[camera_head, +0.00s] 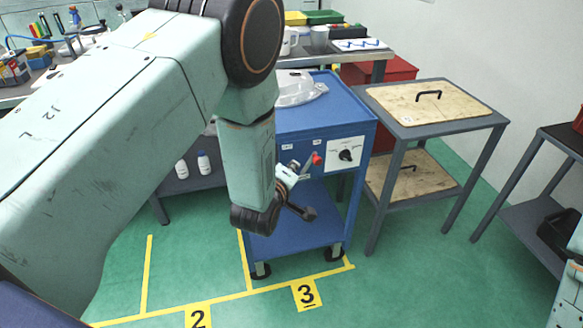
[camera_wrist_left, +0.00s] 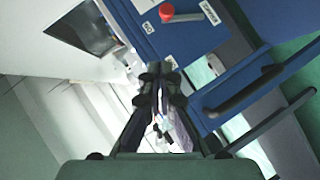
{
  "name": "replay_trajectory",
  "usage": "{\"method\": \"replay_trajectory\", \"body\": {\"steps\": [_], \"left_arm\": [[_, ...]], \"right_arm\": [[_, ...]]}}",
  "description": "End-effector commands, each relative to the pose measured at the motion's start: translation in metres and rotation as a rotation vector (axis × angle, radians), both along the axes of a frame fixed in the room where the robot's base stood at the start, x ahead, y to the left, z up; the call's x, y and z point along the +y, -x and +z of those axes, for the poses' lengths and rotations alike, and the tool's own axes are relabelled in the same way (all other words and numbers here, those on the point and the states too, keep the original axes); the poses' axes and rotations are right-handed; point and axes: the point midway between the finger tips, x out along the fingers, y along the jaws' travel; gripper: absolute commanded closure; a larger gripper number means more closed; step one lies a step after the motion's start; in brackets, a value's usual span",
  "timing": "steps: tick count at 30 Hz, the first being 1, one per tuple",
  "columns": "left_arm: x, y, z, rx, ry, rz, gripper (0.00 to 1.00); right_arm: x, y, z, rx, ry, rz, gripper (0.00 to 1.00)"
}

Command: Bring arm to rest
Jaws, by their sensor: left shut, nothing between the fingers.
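My left arm reaches in from the left and bends down at the elbow. My left gripper (camera_head: 303,211) is in front of the blue cart (camera_head: 345,112), partly hidden by its own wrist. In the left wrist view its dark fingers (camera_wrist_left: 158,75) are together, with nothing held between them. A blue panel with a red knob (camera_wrist_left: 167,12) shows beyond the fingertips. The head view also shows the red knob (camera_head: 317,159) on the cart front, close to the gripper in the picture. I cannot tell whether they touch. The right gripper is not seen.
A grey table with a wooden lid (camera_head: 432,101) stands right of the cart. A dark table (camera_head: 567,140) is at the right edge. A cluttered bench (camera_head: 372,54) runs along the back. Green floor with yellow lines (camera_head: 200,262) is open in front.

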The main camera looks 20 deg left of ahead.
Motion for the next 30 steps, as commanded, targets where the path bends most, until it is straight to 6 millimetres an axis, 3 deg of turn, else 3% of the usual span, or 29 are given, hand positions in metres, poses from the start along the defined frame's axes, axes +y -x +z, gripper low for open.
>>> {"method": "replay_trajectory", "body": {"steps": [8, 11, 14, 17, 21, 24, 30], "left_arm": [[0.0, 0.0, 0.0, 0.0, -0.007, -0.002, 1.0], [0.0, 0.001, -0.003, 0.015, -0.072, -0.025, 1.0], [0.0, 0.014, -0.019, 0.093, -0.219, -0.092, 1.0], [0.005, 0.05, -0.05, 0.242, -0.403, -0.2, 1.0], [0.017, 0.126, -0.1, 0.488, -0.608, -0.396, 1.0], [0.023, 0.186, -0.127, 0.645, -0.695, -0.542, 1.0], [0.031, 0.31, -0.156, 0.917, -0.747, -0.828, 1.0]], "right_arm": [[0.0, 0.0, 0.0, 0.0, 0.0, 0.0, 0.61], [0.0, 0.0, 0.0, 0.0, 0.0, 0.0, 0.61], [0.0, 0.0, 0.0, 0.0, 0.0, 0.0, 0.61], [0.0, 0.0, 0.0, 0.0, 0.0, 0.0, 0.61], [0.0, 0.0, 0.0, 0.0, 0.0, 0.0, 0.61], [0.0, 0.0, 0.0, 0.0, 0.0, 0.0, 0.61], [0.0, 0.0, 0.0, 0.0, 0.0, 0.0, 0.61]]}}
